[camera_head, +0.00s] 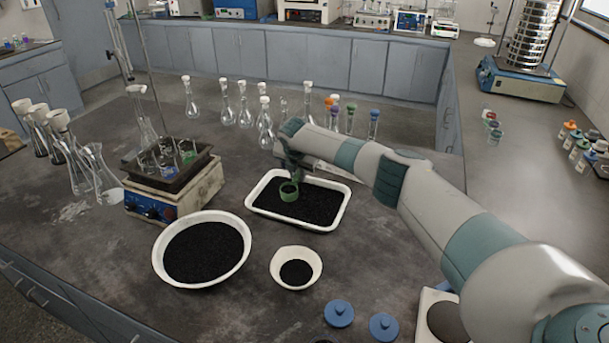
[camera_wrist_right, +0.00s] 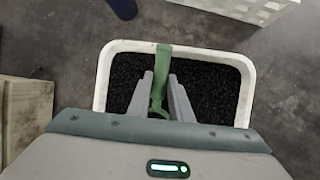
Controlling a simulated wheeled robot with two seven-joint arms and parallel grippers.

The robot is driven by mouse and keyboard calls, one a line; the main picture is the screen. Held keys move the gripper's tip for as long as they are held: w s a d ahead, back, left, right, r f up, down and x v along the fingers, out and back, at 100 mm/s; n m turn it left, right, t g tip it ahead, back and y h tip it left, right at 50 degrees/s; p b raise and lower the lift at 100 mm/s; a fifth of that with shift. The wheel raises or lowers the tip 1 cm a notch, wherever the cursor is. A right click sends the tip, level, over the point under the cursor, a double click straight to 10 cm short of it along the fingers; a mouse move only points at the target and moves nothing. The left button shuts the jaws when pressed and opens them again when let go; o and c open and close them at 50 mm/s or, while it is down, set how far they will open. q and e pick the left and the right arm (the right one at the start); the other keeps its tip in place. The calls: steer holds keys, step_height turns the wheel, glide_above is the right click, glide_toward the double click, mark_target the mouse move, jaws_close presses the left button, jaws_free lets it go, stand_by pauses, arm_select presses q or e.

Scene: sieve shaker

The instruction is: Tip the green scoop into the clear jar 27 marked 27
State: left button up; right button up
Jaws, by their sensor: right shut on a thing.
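The green scoop (camera_head: 289,190) is over the white tray (camera_head: 320,226) of black granules, near the tray's left part. My right gripper (camera_head: 295,168) is above the tray, shut on the scoop's handle. In the right wrist view the handle (camera_wrist_right: 161,58) stands between the two grey fingers of my right gripper (camera_wrist_right: 160,82), with the granules (camera_wrist_right: 210,85) behind it. I cannot tell whether the scoop touches the granules or holds any. I can make out no jar marked 27. My left gripper is not in view.
A large white bowl (camera_head: 245,252) and a small bowl (camera_head: 317,272), both with black granules, stand in front of the tray. A hot plate (camera_head: 190,205) stands left. Several stoppered flasks (camera_head: 227,112) stand behind. Blue lids (camera_head: 338,313) lie at the front.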

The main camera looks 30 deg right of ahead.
steer(key=s+a+r+m+g+h, duration=0.1)
steer(key=s+a+r+m+g, duration=0.2)
steer(key=a, duration=0.4)
steer(key=s+a+r+m+h, duration=0.1)
steer(key=s+a+r+m, duration=0.1)
steer(key=s+a+m, duration=0.35)
steer(key=s+a+r+m+g+h, duration=0.1)
steer(key=s+a+r+m+g, duration=0.15)
steer(key=s+a+m, duration=0.35)
steer(key=s+r+m+g+y, duration=0.1)
steer(key=s+m, duration=0.4)
steer(key=s, duration=0.8)
steer(key=s+a+r+m+g+y, duration=0.1)
steer(key=s+m, duration=0.5)
steer(key=s, duration=0.6)
steer(key=shift+s+r+g+y, duration=0.4)
steer(key=shift+r+g+y, duration=0.35)
steer(key=shift+g, duration=0.3)
